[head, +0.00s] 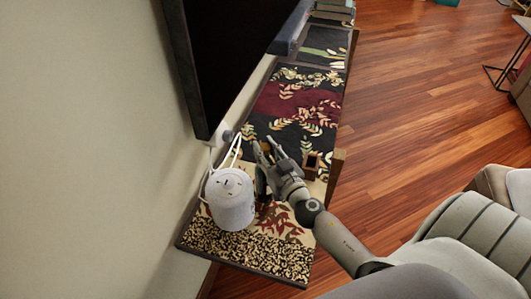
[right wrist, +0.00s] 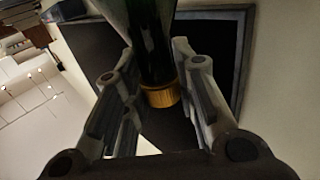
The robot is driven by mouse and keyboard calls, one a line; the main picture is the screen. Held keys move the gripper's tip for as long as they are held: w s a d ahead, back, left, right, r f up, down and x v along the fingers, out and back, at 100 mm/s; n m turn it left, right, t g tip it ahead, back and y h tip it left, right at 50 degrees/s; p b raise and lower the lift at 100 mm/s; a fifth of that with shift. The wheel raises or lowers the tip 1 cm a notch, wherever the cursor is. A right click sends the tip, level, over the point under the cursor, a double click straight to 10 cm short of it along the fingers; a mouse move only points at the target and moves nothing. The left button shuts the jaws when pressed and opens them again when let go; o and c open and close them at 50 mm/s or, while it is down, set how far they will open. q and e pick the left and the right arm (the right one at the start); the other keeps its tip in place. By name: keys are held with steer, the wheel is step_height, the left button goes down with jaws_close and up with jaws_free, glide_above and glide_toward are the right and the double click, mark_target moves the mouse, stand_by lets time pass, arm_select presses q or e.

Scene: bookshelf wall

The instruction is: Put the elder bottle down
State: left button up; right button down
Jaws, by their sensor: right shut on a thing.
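The elder bottle (right wrist: 150,40) is dark green with a gold cap (right wrist: 160,96), and it shows between the fingers in the right wrist view. My right gripper (head: 266,152) is shut on it. My left gripper is not in view.
A small brown wooden box (head: 311,165) stands right of the gripper. A dark screen (head: 225,55) hangs on the wall at the left. The patterned surface beyond the gripper is mostly clear. Wooden floor (head: 420,120) lies to the right.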

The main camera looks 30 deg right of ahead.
stand_by(0.3)
steer(key=shift+f, duration=0.1)
steer(key=c, duration=1.2)
jaws_free()
steer(key=shift+s, duration=0.1)
steer(key=shift+r, duration=0.2)
steer(key=shift+s+a+f+b, duration=0.15)
steer(key=shift+s+b, duration=0.6)
steer(key=shift+s, duration=1.25)
steer(key=shift+s+a+r+b, duration=0.15)
steer(key=shift+s+b, duration=0.65)
steer(key=shift+s, duration=1.2)
steer(key=shift+s+a+f+b, duration=0.15)
steer(key=shift+s+b, duration=0.6)
steer(key=shift+s, duration=1.25)
